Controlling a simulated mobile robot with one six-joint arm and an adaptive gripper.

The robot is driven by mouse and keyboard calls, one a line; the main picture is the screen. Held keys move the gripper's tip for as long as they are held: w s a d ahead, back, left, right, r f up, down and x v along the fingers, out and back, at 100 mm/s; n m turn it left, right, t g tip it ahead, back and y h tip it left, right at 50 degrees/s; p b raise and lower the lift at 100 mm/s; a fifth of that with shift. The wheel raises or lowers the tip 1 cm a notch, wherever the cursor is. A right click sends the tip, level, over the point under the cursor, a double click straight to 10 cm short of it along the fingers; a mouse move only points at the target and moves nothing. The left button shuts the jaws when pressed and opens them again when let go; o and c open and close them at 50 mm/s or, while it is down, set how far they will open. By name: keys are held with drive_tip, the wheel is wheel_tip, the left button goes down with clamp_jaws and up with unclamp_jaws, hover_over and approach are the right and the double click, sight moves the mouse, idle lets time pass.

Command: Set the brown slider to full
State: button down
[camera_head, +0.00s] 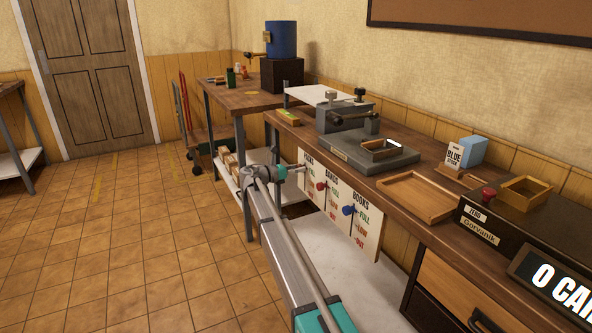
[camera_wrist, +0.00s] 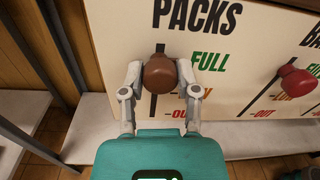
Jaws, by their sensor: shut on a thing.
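The brown slider (camera_wrist: 160,75) is a round brown knob on the white board, under the word PACKS, in the wrist view. My gripper (camera_wrist: 160,72) is shut on it, one finger on each side. The knob appears level with the space between FULL and LOW; its exact setting is hard to tell because it stands out from the board. Parts of the dark slot show above and below it. In the head view my gripper (camera_head: 290,172) reaches the left end of the board (camera_head: 366,240) and hides most of the brown knob.
A red knob (camera_head: 320,186) for BAGS and a blue knob (camera_head: 348,210) for BOOKS sit to the right on the same board. The board hangs at the front of the bench below a grey press (camera_head: 350,130). A wooden tray (camera_head: 415,194) lies on the bench.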

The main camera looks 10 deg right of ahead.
drive_tip(key=shift+s+d+r, duration=0.1)
drive_tip(key=shift+s+d, duration=0.05)
drive_tip(key=shift+c, duration=1.6)
unclamp_jaws()
drive_tip(key=shift+r, duration=0.15)
drive_tip(key=v, duration=1.2)
